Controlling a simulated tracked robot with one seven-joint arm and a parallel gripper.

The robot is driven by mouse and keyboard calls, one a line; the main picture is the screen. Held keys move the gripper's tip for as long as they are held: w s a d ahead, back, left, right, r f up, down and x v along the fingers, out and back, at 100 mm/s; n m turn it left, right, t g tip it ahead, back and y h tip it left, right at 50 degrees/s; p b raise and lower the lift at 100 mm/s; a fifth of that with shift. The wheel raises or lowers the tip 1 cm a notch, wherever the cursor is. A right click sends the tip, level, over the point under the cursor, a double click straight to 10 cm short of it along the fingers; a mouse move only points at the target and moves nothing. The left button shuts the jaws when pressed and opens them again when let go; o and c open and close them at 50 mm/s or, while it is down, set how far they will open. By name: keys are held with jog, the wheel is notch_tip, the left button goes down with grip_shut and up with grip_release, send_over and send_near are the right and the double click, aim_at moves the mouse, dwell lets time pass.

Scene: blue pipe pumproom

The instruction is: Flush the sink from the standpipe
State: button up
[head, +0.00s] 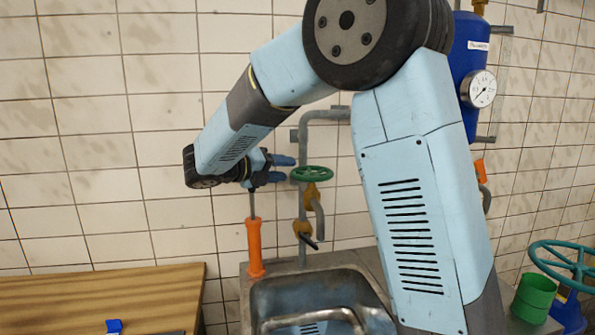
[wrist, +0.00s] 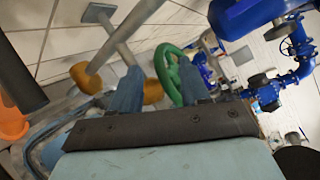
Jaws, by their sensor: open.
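The grey standpipe (head: 303,190) rises behind the sink (head: 262,299) against the tiled wall. A green handwheel (head: 312,171) sits on its brass valve, above a brass outlet (head: 303,229) over the basin. My gripper (head: 290,168) is open, just left of the handwheel, with its fingers pointing right toward it. In the wrist view, the handwheel (wrist: 168,74) shows beyond and between my two blue fingers, nearer the right one. I cannot tell whether the fingers touch it. The grey pipe (wrist: 124,33) crosses the upper left of that view. No water is visible.
An orange-handled tool (head: 255,248) stands at the sink's left rim, below my gripper. A wooden table (head: 150,295) is at lower left. A blue tank with a gauge (head: 481,89), a green container (head: 533,298) and a teal wheel (head: 565,262) are at right.

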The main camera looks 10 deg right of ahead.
aim_at(297, 170)
jog(key=shift+x, duration=2.7)
jog(key=shift+s+f, duration=0.1)
grip_shut()
